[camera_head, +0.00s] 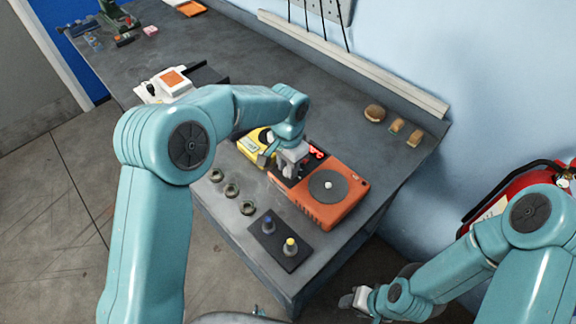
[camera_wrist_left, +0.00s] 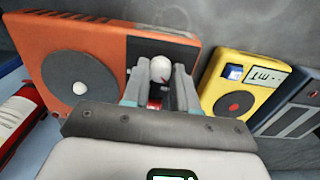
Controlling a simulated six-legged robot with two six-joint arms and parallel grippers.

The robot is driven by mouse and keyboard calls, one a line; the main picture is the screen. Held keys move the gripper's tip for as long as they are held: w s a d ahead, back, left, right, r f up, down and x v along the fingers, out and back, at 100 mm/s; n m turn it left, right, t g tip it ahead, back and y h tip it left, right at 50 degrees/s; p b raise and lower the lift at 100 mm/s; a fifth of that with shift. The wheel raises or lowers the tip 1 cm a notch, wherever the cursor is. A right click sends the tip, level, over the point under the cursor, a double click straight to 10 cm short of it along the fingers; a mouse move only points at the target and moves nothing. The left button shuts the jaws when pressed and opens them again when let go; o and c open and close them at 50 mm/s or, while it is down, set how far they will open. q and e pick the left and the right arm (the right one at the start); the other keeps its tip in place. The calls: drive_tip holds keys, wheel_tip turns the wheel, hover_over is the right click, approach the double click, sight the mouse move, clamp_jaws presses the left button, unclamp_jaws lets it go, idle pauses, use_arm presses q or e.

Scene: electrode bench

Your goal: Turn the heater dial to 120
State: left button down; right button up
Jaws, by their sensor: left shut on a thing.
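The orange heater (camera_head: 318,203) lies on the grey bench, with a dark round plate and a black panel. Red marks (camera_head: 316,152), perhaps its display, show beside my left gripper but are too small to read. My left gripper (camera_head: 291,164) reaches down onto the black panel and covers the dial in the head view. In the left wrist view, the fingers (camera_wrist_left: 160,88) are either side of a pale round knob (camera_wrist_left: 161,67), which looks like the dial, and are shut on it. Its pointer and setting cannot be read. My right gripper (camera_head: 352,300) hangs low, away from the heater.
A yellow meter (camera_wrist_left: 250,92) stands close beside the heater. Brown blocks (camera_head: 396,126) lie by the wall. A red extinguisher (camera_head: 510,195) hangs at right.

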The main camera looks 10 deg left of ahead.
use_arm(q)
drive_tip(key=m, duration=0.6)
drive_tip(key=shift+r, duration=0.15)
drive_tip(key=m, duration=0.7)
drive_tip(key=shift+w, duration=0.1)
drive_tip(key=shift+r, duration=0.1)
idle(0.3)
drive_tip(key=c, duration=1)
unclamp_jaws()
drive_tip(key=shift+o, duration=0.6)
wheel_tip(320, 180, up, 16)
drive_tip(key=shift+b, duration=0.35)
